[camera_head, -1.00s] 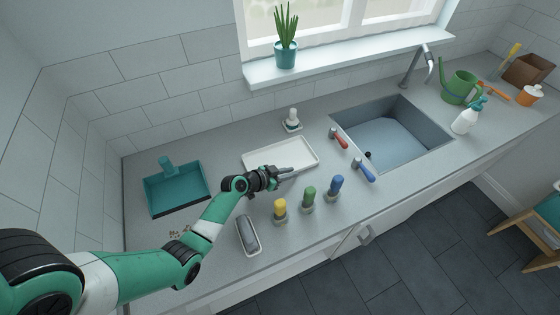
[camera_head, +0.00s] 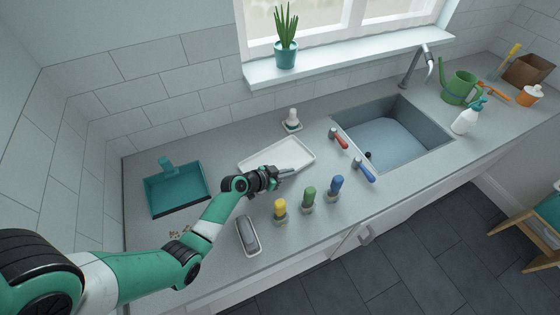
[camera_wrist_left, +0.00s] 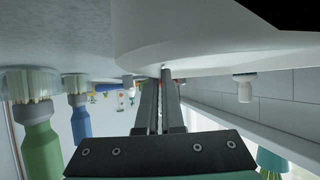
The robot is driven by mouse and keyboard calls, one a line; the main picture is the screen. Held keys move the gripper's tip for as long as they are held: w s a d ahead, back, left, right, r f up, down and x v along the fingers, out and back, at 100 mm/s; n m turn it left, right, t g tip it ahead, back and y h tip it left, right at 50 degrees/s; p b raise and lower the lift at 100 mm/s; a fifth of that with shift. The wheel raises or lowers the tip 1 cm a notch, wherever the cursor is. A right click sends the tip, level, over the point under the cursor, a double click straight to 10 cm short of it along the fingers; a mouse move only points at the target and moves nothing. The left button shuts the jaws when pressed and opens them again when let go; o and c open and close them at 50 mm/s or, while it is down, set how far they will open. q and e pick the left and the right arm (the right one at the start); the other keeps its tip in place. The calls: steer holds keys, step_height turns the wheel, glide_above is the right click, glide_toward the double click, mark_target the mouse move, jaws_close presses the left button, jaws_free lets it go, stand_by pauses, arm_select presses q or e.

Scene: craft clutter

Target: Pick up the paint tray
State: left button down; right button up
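The paint tray (camera_head: 302,147) is a shallow white rectangular tray in the middle of the counter, left of the sink. In the left wrist view its white underside and rim (camera_wrist_left: 190,40) fill the upper right. My left gripper (camera_head: 290,170) is at the tray's near edge. In the left wrist view the two dark fingers of my left gripper (camera_wrist_left: 161,90) are close together with the tray's rim at their tips, so they look shut on it. I cannot tell whether the tray is clear of the counter. My right gripper is not in view.
Yellow (camera_head: 280,208), green (camera_head: 309,197) and blue (camera_head: 336,186) brushes stand close in front of the tray. A grey block in a white dish (camera_head: 248,235) and a teal dustpan (camera_head: 177,190) lie left. A white-topped item (camera_head: 292,119) stands behind; the sink (camera_head: 395,135) is right.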

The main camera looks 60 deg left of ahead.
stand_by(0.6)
arm_select(q)
step_height(320, 180, up, 10)
steer(key=p, duration=0.3)
